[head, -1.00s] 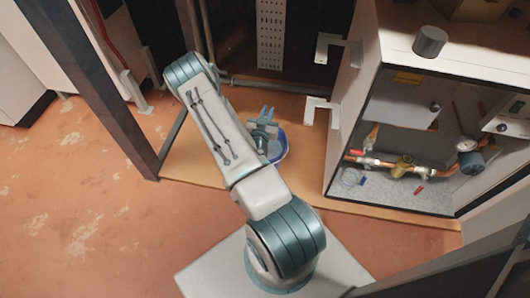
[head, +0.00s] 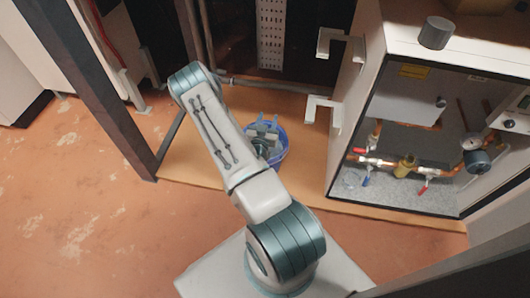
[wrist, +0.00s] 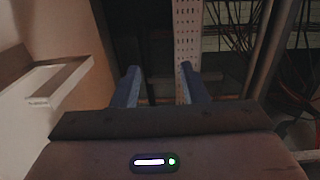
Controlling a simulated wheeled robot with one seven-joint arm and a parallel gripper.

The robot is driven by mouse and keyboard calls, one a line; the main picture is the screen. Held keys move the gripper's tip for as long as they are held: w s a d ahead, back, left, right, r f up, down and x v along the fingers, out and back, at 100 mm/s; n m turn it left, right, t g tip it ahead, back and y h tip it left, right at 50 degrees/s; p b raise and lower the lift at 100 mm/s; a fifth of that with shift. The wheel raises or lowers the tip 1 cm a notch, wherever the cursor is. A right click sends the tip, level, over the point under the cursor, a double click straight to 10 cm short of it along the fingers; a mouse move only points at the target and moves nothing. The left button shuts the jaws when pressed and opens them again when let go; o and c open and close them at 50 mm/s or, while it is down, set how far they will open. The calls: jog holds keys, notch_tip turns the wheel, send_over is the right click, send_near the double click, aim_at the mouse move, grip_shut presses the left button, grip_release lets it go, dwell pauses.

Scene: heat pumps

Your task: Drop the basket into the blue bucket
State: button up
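The blue bucket (head: 284,153) stands on the wooden board, left of the open cabinet and partly hidden behind my arm and gripper. My gripper (head: 268,121) is over or in front of the bucket in the head view; its exact height is unclear. In the wrist view my gripper (wrist: 160,76) has two blue fingers spread apart with nothing between them. I cannot clearly make out a basket. A small pale wire-like shape (head: 351,179) lies on the cabinet floor at its left, too small to identify. The bucket's inside is mostly hidden.
The open cabinet (head: 437,63) at right holds copper pipes, valves (head: 404,167) and a gauge. White brackets (head: 322,103) stick out from its left side. A dark post (head: 105,85) stands at left. Red floor (head: 70,215) is clear at lower left.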

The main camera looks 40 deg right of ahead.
jog(key=shift+s+a, duration=0.1)
jog(key=p+v, duration=0.3)
jog(key=v, duration=1)
jog(key=shift+a, duration=0.3)
jog(key=shift+s+r, duration=0.1)
